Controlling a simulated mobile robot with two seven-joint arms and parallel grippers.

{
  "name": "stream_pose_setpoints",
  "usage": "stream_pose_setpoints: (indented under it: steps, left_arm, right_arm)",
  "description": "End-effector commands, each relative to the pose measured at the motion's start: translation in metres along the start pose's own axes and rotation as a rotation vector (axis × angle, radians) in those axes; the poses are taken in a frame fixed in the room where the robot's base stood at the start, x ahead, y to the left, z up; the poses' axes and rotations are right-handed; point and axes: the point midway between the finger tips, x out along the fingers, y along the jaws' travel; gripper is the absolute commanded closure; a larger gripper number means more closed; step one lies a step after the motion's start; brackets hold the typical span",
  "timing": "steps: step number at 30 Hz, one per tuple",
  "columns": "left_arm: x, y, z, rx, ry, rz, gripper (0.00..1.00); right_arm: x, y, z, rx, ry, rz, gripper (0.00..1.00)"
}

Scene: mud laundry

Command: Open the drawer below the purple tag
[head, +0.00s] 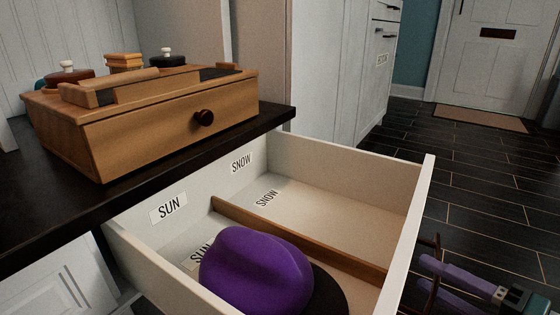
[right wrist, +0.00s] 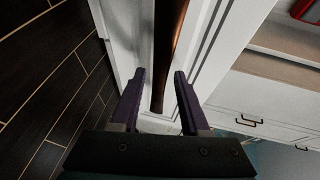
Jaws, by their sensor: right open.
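A white drawer (head: 427,190) stands pulled out below the dark countertop. A wooden divider splits it into a compartment with SNOW labels (head: 241,163) and one with SUN labels (head: 169,208). A purple hat (head: 250,270) lies in the SUN compartment, beside or on something dark. No purple tag is visible. My right gripper (head: 422,275) is open outside the drawer front, at its dark bar handle (head: 436,255). In the right wrist view, the handle (right wrist: 168,50) runs between the spread purple fingers (right wrist: 160,75); contact cannot be told. My left gripper is out of view.
A wooden box (head: 160,125) with a round knob sits on the countertop (head: 60,215). White cabinets (head: 340,70) stand behind. The dark plank floor (head: 470,180) is clear to the right, reaching a doormat (head: 480,118) and white door (head: 495,60).

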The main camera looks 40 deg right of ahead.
Motion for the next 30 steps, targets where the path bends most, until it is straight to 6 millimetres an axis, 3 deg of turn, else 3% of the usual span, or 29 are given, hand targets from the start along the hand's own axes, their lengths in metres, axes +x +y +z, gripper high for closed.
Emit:
stream_pose_setpoints:
  steps: [9,13,18,30]
  left_arm:
    - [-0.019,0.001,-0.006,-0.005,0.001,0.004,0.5]
    - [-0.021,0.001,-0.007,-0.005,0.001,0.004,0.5]
    - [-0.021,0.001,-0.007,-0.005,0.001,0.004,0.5]
    - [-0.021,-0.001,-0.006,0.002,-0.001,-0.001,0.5]
  right_arm:
    - [-0.064,-0.002,0.0,0.0,0.0,0.005,0.55]
    - [-0.081,-0.001,0.0,0.001,0.0,0.003,0.55]
    - [-0.09,-0.001,0.0,0.001,-0.001,0.0,0.55]
    - [-0.09,-0.001,0.0,0.0,-0.001,-0.001,0.55]
